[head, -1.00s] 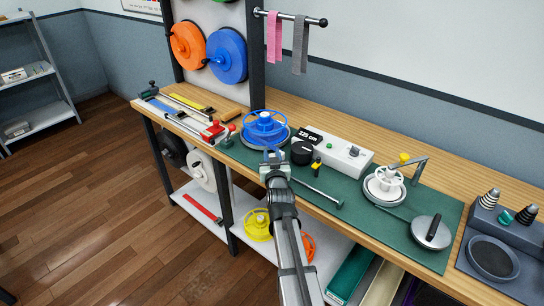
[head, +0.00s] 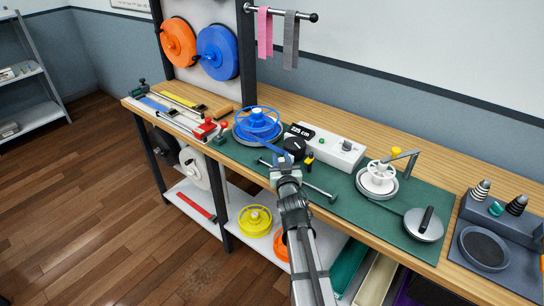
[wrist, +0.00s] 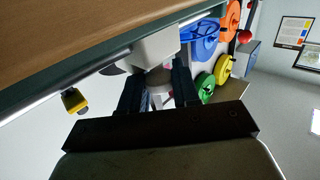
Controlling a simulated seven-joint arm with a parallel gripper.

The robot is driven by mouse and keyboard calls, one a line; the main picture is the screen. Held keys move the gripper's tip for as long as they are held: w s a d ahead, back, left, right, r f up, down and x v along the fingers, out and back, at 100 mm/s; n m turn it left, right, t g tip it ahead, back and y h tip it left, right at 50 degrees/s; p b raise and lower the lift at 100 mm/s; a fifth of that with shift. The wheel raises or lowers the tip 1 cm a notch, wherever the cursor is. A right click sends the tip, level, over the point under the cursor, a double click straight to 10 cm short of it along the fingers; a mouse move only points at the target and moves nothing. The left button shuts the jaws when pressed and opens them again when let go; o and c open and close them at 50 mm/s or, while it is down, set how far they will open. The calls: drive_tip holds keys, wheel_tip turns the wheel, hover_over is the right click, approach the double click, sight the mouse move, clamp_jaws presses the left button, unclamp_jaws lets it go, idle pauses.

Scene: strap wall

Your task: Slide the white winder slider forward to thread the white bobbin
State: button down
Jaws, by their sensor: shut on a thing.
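The white winder slider (wrist: 152,46) shows in the wrist view as a pale block on a silver rail (wrist: 75,86). My gripper (head: 286,160) is shut on it, with both dark fingers seen in the wrist view (wrist: 158,85); the fingers hide part of it. In the head view the rail (head: 322,192) runs along the bench's front, on both sides of my gripper. A blue strap (head: 272,148) reaches from the blue reel (head: 258,125) towards my gripper. The white bobbin (head: 380,173) stands upright on a round base to the right, apart from my gripper.
A white control box (head: 335,153) with a display and black dial stands behind the rail. A post with a yellow knob (head: 396,152) rises beside the bobbin. A grey disc with a black handle (head: 424,224) lies farther right. The green mat (head: 345,204) is bare between rail and bobbin.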

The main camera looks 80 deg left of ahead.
drive_tip(key=w+d, duration=1.2)
drive_tip(key=shift+w+d+r, duration=0.1)
drive_tip(key=shift+w+r, duration=0.15)
drive_tip(key=shift+r, duration=0.05)
drive_tip(key=c, duration=0.9)
unclamp_jaws()
drive_tip(key=shift+d, duration=0.2)
drive_tip(key=shift+f, duration=0.1)
drive_tip(key=d, duration=0.7)
drive_tip(key=shift+d, duration=0.25)
